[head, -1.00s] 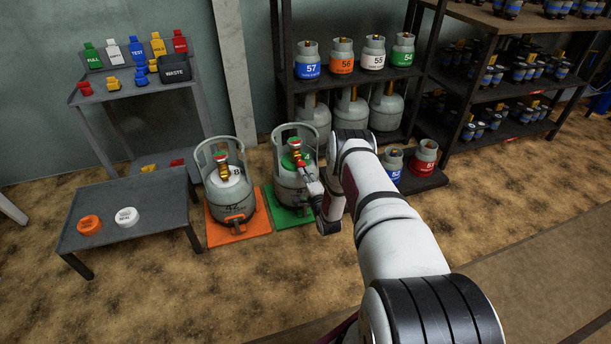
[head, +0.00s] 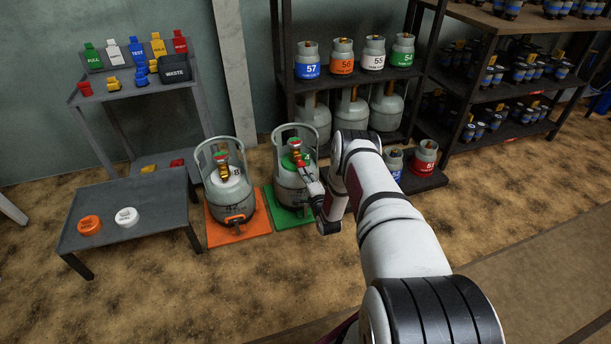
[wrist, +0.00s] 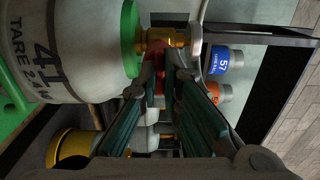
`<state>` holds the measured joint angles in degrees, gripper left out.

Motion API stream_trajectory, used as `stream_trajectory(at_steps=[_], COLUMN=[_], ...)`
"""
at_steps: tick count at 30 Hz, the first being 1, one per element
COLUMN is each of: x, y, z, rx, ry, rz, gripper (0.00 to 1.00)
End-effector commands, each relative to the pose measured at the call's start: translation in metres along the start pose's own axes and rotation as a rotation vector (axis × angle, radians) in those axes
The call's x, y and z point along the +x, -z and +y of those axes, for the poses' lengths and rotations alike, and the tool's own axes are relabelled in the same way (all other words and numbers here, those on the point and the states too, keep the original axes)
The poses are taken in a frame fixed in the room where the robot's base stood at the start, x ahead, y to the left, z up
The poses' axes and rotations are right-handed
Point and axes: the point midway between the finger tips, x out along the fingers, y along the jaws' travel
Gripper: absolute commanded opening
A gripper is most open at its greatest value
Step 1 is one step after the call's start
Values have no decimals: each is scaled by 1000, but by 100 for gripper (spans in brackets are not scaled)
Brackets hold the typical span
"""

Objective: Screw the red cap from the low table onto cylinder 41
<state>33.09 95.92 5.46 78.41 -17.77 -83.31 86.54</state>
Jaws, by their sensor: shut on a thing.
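Cylinder 41 (head: 288,190) is a grey gas cylinder standing upright on the green plate. In the wrist view its marked body (wrist: 70,45) fills the upper left, with a green collar and a brass valve (wrist: 163,38) beside it. My gripper (wrist: 162,82) is shut on the red cap (wrist: 158,73), close to the brass valve. The fingers hide most of the cap, and I cannot tell whether it touches the outlet.
The low table (head: 150,190) at the left carries an orange cap (head: 89,225) and a white cap (head: 126,217). Another cylinder (head: 228,195) stands close on the orange plate (head: 245,238). A dark shelf with several small cylinders (head: 341,58) is behind. The floor in front is clear.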

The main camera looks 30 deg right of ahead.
Motion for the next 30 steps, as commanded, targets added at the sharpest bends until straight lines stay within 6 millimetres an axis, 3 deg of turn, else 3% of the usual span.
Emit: stream_trajectory(at_steps=[30], x=[23], y=[0], z=[0], rx=[1], ry=[0], rz=[0], gripper=[0])
